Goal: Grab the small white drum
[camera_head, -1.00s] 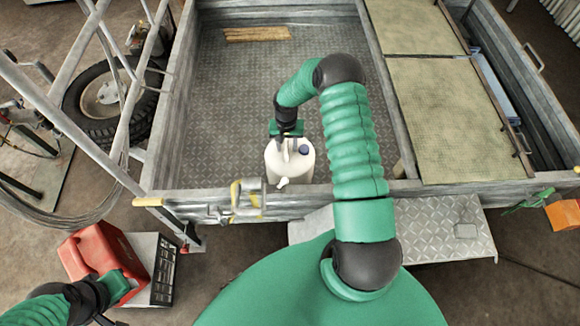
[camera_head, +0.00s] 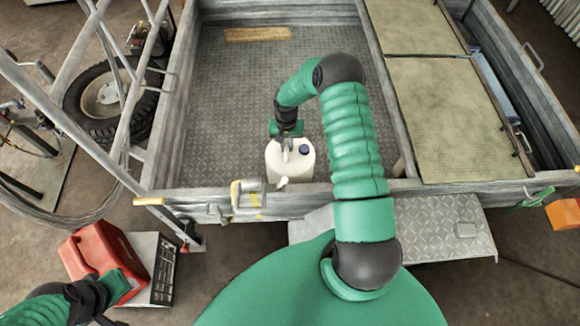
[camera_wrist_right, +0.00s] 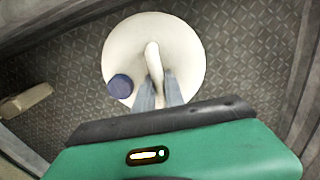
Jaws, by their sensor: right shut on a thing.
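The small white drum (camera_head: 292,166) stands upright on the trailer's metal floor, just inside its near wall. It has a blue cap, a top handle and a small white spout low on its near side. My right gripper (camera_head: 287,146) is over its top. In the right wrist view the drum (camera_wrist_right: 186,50) is seen from above, and the gripper's fingers (camera_wrist_right: 160,94) are shut on its handle. My left gripper (camera_head: 112,298) is at the lower left, by the red jerry can (camera_head: 95,258); its jaws do not show clearly.
The trailer's near wall (camera_head: 350,194) and a latch (camera_head: 245,198) are close to the drum. A wooden board (camera_head: 257,34) lies at the far end of the floor. A tan lid (camera_head: 448,115) covers the right side. A metal frame and a tyre (camera_head: 100,100) stand at left.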

